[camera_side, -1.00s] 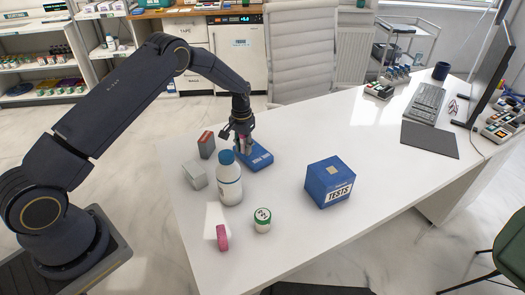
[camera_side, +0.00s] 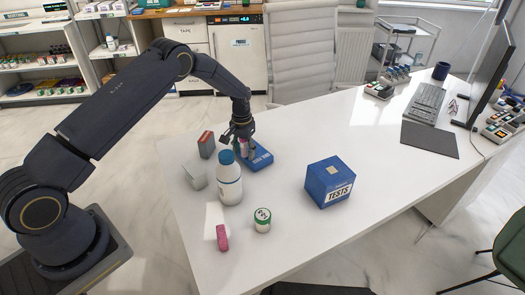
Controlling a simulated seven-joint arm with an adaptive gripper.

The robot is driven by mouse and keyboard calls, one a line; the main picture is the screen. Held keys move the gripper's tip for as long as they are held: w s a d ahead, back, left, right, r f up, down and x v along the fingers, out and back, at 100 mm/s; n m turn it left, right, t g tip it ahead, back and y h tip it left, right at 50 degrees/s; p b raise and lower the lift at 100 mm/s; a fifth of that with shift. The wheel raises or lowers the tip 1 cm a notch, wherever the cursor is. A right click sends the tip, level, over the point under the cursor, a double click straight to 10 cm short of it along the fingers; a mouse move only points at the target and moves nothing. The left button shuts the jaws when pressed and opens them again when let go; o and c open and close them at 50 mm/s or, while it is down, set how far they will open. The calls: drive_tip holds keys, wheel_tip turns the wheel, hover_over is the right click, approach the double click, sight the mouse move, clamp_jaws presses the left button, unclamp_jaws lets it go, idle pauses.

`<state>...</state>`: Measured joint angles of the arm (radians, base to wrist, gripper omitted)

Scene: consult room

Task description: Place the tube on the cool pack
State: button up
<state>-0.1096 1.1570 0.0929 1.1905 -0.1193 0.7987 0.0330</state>
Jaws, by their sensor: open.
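The cool pack (camera_side: 260,160) is a flat blue slab with pale lettering, lying on the white table behind the white bottle. My gripper (camera_side: 245,152) points down over the left part of the cool pack, with its fingers open. A small pale and pinkish shape, probably the tube (camera_side: 243,146), shows between the fingers at the cool pack. It is mostly hidden by the fingers, and I cannot tell whether it touches the pack.
A white bottle with a blue cap (camera_side: 229,180) stands close in front of my gripper. A grey-and-red box (camera_side: 206,144) and a white box (camera_side: 195,176) are at left. A blue TESTS box (camera_side: 330,183), a green-lidded jar (camera_side: 262,220) and a pink item (camera_side: 222,238) stand clear.

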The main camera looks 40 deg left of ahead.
wheel_tip(320, 180, up, 12)
drive_tip(key=shift+r, duration=0.2)
drive_tip(key=s+d+r+t, duration=0.1)
drive_tip(key=s+d+r, duration=0.1)
drive_tip(key=s+r, duration=0.5)
drive_tip(key=s+d+r+t, duration=0.1)
drive_tip(key=s+d+r, duration=0.15)
drive_tip(key=r, duration=0.85)
drive_tip(key=s+d+r+m+t, duration=0.1)
drive_tip(key=s+d, duration=0.1)
drive_tip(key=s, duration=1)
drive_tip(key=s+d+r+m+t, duration=0.1)
drive_tip(key=s+d+r+t, duration=0.1)
drive_tip(key=s, duration=0.9)
drive_tip(key=shift+s+r+t, duration=0.2)
drive_tip(key=shift+s+t, duration=0.1)
drive_tip(key=shift+s, duration=0.05)
drive_tip(key=shift+o, duration=0.5)
drive_tip(key=shift+w, duration=0.1)
